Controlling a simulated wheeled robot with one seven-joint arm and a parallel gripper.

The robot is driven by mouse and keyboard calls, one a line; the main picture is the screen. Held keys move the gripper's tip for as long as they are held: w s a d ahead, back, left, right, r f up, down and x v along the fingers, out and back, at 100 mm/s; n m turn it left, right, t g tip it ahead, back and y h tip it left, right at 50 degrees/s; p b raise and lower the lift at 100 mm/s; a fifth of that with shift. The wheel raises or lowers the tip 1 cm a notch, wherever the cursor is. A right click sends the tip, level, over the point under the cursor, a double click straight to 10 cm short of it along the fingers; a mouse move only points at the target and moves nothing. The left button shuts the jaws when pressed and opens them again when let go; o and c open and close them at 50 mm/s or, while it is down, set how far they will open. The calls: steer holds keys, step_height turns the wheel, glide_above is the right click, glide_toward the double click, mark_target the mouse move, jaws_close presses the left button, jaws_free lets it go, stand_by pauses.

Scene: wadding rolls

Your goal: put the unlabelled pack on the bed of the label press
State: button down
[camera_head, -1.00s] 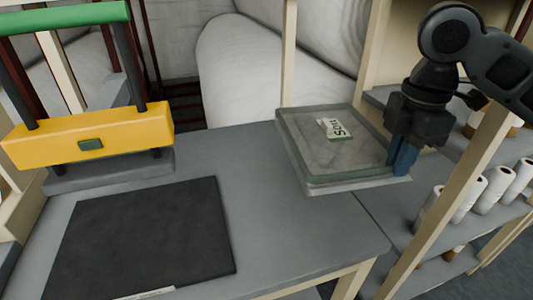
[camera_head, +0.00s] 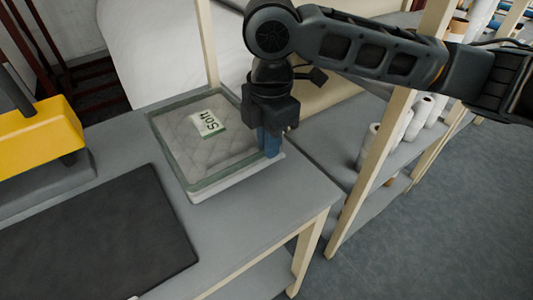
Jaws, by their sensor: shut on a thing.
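My gripper (camera_head: 270,143) is shut on the near right edge of a flat, clear-wrapped quilted pack (camera_head: 190,160). The pack has a green-grey border and a white patch reading "Soft" on its top. It is over the right part of the grey table; I cannot tell whether its underside touches the top. The label press (camera_head: 40,135), with a yellow crossbeam and dark posts, stands at the left and is cut off by the frame. Its grey base (camera_head: 45,190) shows below the beam. The blue fingertips are partly hidden by the pack's edge.
A dark mat (camera_head: 100,240) lies on the table (camera_head: 250,215) in front of the press. A wooden post (camera_head: 385,130) and shelves with white rolls (camera_head: 418,118) stand to the right. Large pale wadding rolls (camera_head: 160,50) are behind. Open floor (camera_head: 440,220) lies at the lower right.

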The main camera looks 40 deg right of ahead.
mark_target(267, 163)
steer(key=shift+a+f, duration=0.15)
steer(key=shift+a, duration=0.05)
steer(key=shift+f, duration=2.1)
steer(key=c, duration=1.2)
jaws_free()
steer(key=shift+o, duration=0.2)
